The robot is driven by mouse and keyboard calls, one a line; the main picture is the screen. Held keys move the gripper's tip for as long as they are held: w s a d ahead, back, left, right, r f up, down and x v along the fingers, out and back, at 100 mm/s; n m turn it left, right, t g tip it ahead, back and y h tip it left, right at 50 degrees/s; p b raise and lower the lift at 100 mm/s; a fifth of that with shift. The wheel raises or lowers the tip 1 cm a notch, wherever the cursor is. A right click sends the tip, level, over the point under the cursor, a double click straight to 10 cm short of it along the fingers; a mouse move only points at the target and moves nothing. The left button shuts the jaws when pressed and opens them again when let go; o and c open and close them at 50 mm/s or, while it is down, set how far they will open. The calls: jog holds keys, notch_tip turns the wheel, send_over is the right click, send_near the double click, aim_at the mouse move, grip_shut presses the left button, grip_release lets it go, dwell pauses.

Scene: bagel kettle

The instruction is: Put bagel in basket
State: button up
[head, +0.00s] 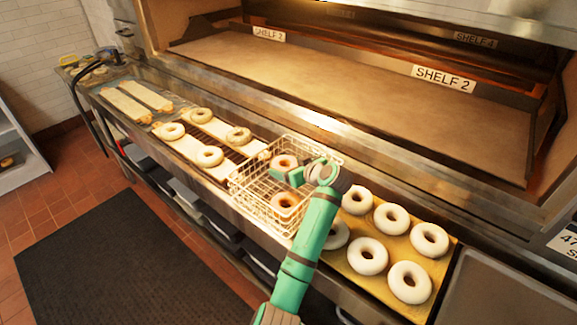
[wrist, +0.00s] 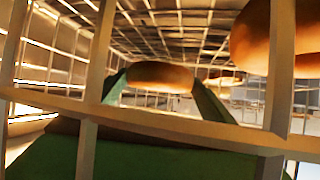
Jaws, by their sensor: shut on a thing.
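The wire basket (head: 240,185) stands on the counter between the boards and the yellow tray. Two bagels show at it in the head view, an upper one (head: 284,161) and a lower one (head: 285,201). My gripper (head: 291,177) is at the basket, close beside the upper bagel. In the wrist view my green fingers are shut on a bagel (wrist: 160,74), with basket wires (wrist: 180,128) crossing in front of the camera. Another bagel (wrist: 268,40) shows large at the upper right there. I cannot tell for sure which of the two head-view bagels is held.
A yellow tray (head: 389,274) with several pale bagels lies right of the basket. Boards (head: 190,146) with bagels lie to its left. The oven deck (head: 330,85) behind is empty. A dark mat (head: 110,250) covers the floor in front.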

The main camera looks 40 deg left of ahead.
jog(key=shift+f, duration=0.2)
jog(key=o, duration=1.1)
jog(key=shift+f, duration=0.1)
jog(key=shift+r, duration=0.2)
jog(key=v, duration=1.2)
jog(key=shift+r, duration=0.5)
